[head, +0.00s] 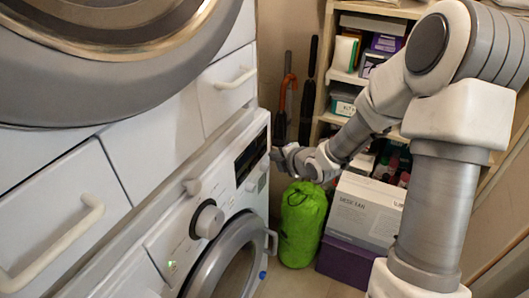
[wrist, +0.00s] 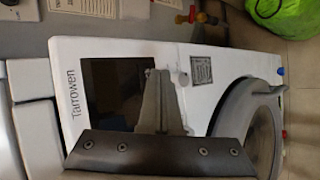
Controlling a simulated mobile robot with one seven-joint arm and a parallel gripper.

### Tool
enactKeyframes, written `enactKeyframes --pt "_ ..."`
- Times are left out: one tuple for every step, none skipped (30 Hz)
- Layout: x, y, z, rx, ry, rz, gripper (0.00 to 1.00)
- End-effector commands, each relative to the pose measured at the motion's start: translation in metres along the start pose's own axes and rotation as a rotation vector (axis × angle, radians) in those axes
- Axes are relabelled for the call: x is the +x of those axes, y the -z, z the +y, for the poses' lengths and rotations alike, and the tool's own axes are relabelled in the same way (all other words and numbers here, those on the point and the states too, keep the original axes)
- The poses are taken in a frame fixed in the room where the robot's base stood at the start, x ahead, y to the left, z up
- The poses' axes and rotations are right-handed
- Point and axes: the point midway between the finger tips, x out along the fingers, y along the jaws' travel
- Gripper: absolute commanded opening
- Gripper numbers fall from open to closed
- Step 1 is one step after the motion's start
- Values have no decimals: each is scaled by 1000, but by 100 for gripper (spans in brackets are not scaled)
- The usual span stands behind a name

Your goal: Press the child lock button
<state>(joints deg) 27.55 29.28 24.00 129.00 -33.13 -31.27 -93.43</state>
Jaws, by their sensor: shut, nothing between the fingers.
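The lower white washing machine (head: 175,238) has a sloped control panel with a dark display (head: 251,156) and a round knob (head: 207,221). My gripper (head: 278,154) is at the right end of this panel in the head view, fingers pointing left toward it. In the wrist view the display (wrist: 105,85) and "Tarrowen" lettering show, and my closed, empty fingers (wrist: 160,73) overlap the display's edge. I cannot tell which control is the child lock button, or whether my fingertips touch the panel.
A second machine with a large round door (head: 105,50) sits above. A green bag (head: 302,222) and a white box (head: 365,212) stand right of the washer. Shelves (head: 345,77) and umbrellas (head: 308,95) are behind. The washer's round door (head: 228,262) is below the panel.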

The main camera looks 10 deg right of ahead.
Motion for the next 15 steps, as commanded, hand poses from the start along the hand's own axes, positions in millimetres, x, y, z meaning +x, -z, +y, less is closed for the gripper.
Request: enactKeyframes --pt "0 0 0 0 0 0 0" --pt "0 0 0 0 0 0 0" --pt "-2 -1 -1 0 0 -1 0" --pt "-3 -2 -1 0 1 -1 0" --pt "-4 -4 -2 -1 1 -1 0" --pt "-7 -6 -4 -1 1 -2 0" --pt "-9 -8 -5 0 1 -3 0" --pt "-12 -9 -7 -1 0 -3 0" --pt "-14 -11 -9 -1 0 -2 0" --pt "-17 -12 -11 0 1 -2 0" --pt "-19 -14 -12 0 1 -1 0" --pt "-22 -16 -14 1 1 -1 0" --pt "-24 -18 -16 2 1 -2 0" --pt "-26 -20 -17 1 0 -2 0" --pt "-28 -22 -19 0 0 -2 0"
